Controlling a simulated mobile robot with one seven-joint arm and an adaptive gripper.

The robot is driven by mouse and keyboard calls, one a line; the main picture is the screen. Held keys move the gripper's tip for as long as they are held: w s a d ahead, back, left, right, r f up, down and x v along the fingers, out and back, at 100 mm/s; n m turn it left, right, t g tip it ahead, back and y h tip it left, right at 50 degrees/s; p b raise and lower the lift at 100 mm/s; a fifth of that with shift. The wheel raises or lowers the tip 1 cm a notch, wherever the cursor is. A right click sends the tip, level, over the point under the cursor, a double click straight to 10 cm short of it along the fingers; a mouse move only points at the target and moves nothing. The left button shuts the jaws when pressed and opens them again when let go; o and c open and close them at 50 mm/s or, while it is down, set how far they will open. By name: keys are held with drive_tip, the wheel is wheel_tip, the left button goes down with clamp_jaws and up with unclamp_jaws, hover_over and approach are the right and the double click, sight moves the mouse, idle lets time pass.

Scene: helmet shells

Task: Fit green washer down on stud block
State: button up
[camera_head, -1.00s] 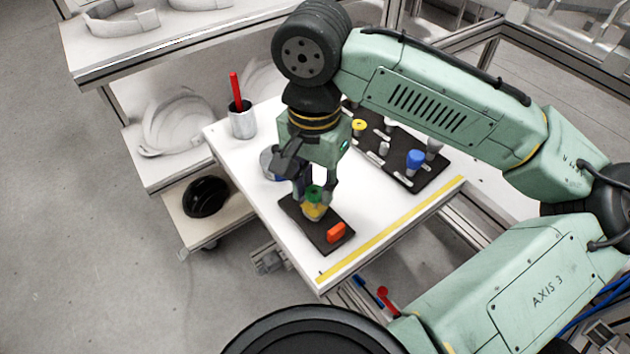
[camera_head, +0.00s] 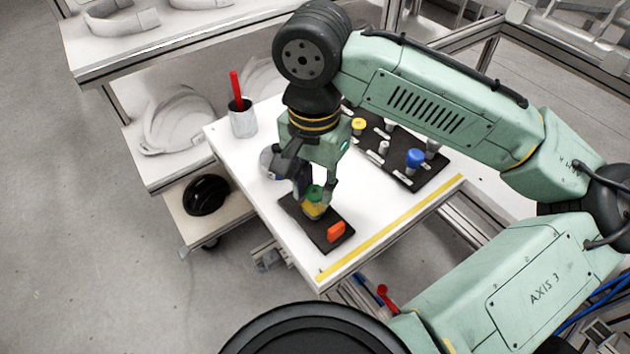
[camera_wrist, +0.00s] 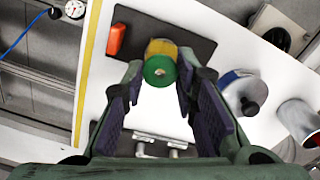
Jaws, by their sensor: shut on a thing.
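The green washer (camera_head: 315,192) is between the fingertips of my gripper (camera_head: 316,188), which is shut on it. In the wrist view the green washer (camera_wrist: 158,72) shows its round face with a small pale centre, between the two fingers (camera_wrist: 160,80). A yellow piece (camera_head: 313,210) sits directly under the washer on a dark plate (camera_head: 295,217); it also shows behind the washer in the wrist view (camera_wrist: 161,46). The stud block appears to be at this yellow piece, but its stud cannot be made out. Whether the washer is fully seated cannot be told.
An orange block (camera_head: 336,231) stands on the same plate, near the yellow piece. A second dark board (camera_head: 405,155) carries a blue knob (camera_head: 415,158), a yellow part (camera_head: 358,126) and pale pegs. A grey cup (camera_head: 243,122) holds a red stick at the table's back left corner.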

sight(315, 196)
drive_tip(key=shift+f+b, duration=0.85)
drive_tip(key=shift+f, duration=0.8)
drive_tip(key=shift+r, duration=0.15)
drive_tip(key=shift+r+p, duration=1.3)
drive_tip(key=shift+p, duration=0.1)
drive_tip(key=shift+p, duration=0.7)
idle(0.4)
drive_tip(key=shift+f+b, duration=0.75)
drive_tip(key=shift+f, duration=0.6)
drive_tip(key=o, duration=0.8)
wheel_tip(315, 196, up, 12)
idle(0.4)
